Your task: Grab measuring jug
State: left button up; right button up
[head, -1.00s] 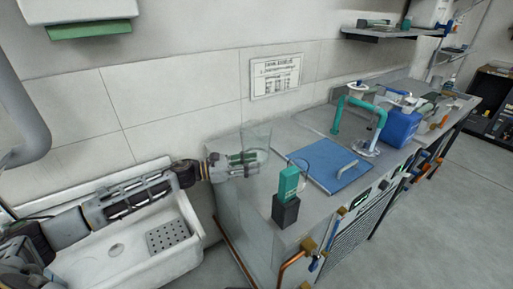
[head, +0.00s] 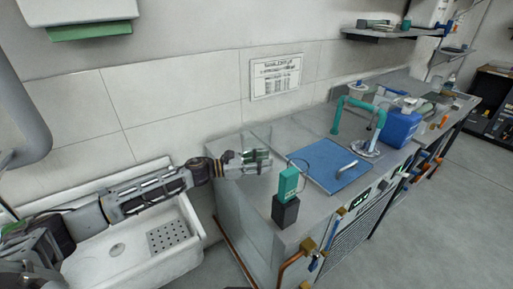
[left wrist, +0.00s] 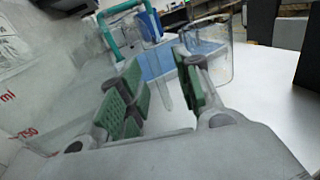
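The measuring jug is clear and hard to make out. In the head view its faint wall (head: 259,137) stands on the near end of the grey worktop, against the back wall. In the left wrist view its see-through side with red marks (left wrist: 12,100) fills the left, very close. My left gripper (head: 268,160) is at the jug, overlapping its lower part in the head view. In the left wrist view its green-padded fingers (left wrist: 158,65) are apart, with a thin clear strip between them; I cannot tell whether they touch it. My right gripper is not in view.
A teal and black device (head: 287,196) stands at the worktop's front edge. A blue mat (head: 335,163) lies beside it. A teal tap (head: 340,115) and a blue container (head: 401,129) stand farther right. A white sink (head: 140,240) is at the lower left.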

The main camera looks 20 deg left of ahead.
pick_arm(q)
jog(key=shift+w+d, duration=0.2)
jog(key=shift+d, duration=0.1)
dwell(0.4)
grip_shut()
